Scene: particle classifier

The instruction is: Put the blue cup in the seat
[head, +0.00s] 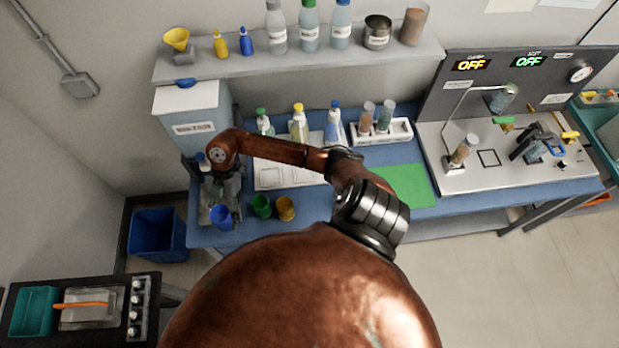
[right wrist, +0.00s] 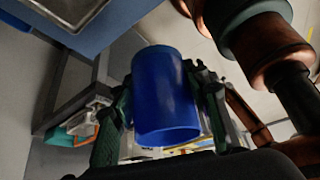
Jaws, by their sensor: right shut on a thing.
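The blue cup (head: 220,217) is at the bench's front left, in my right gripper (head: 222,203). In the right wrist view the cup (right wrist: 165,100) sits between the two fingers of the gripper (right wrist: 165,118), which are closed on its sides. A grey metal tray-like base (head: 205,212) shows at the bench's left end, beside and partly behind the gripper. I cannot tell for sure which part is the seat; my arm and gripper hide much of that area. My left gripper is not in view.
A green cup (head: 261,206) and a yellow cup (head: 285,208) stand close to the right of the blue cup. A white box (head: 190,112) and several bottles stand behind. A blue bin (head: 158,234) is on the floor at left. A green mat (head: 405,186) is bare.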

